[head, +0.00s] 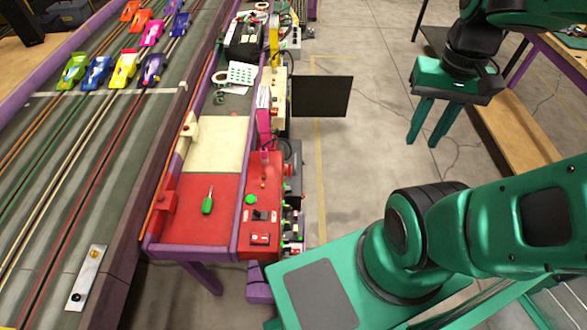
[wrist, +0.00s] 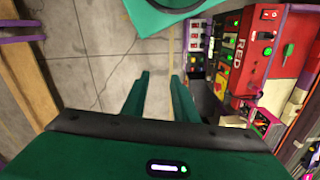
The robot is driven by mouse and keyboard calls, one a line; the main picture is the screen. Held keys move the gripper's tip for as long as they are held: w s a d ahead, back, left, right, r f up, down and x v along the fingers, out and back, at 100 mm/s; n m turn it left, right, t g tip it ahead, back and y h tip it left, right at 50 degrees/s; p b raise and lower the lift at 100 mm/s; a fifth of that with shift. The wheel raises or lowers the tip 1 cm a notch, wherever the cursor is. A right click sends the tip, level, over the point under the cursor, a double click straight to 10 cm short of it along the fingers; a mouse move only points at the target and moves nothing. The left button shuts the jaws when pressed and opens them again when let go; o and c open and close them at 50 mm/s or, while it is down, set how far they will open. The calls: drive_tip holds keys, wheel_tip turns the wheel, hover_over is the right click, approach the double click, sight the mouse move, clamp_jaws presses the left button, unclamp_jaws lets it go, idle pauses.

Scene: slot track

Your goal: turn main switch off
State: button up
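A red control panel (head: 263,206) stands beside the track at the picture's centre. It carries a green button (head: 251,198), a black switch (head: 261,215) and a red rocker switch (head: 259,239) near its front end. No readable label tells which one is the main switch. The panel also shows in the wrist view (wrist: 262,71), with the word RED on its side and a red rocker (wrist: 269,14) at its top. My gripper (head: 424,143) hangs over the floor, right of and apart from the panel. Its two fingers are spread and empty, also in the wrist view (wrist: 161,76).
The slot track (head: 75,175) with several toy cars fills the left. A green screwdriver (head: 208,203) lies on the red shelf. A black screen (head: 321,96) juts from the panel row toward the open floor (head: 375,140). A wooden bench (head: 520,125) stands at right.

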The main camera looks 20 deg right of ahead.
drive_tip(key=w+d+f+m+g+y, duration=0.1)
drive_tip(key=w+d+f+m+g, duration=0.15)
drive_tip(key=w+f, duration=0.35)
drive_tip(key=m+t+y, duration=0.9)
drive_tip(key=m+y, duration=0.6)
drive_tip(key=m, duration=0.8)
approach(288, 171)
drive_tip(key=w+x, duration=0.1)
drive_tip(key=x, duration=0.5)
drive_tip(key=shift+w+n+t, duration=0.15)
drive_tip(key=shift+n+t, duration=0.1)
drive_tip(key=shift+c, duration=0.7)
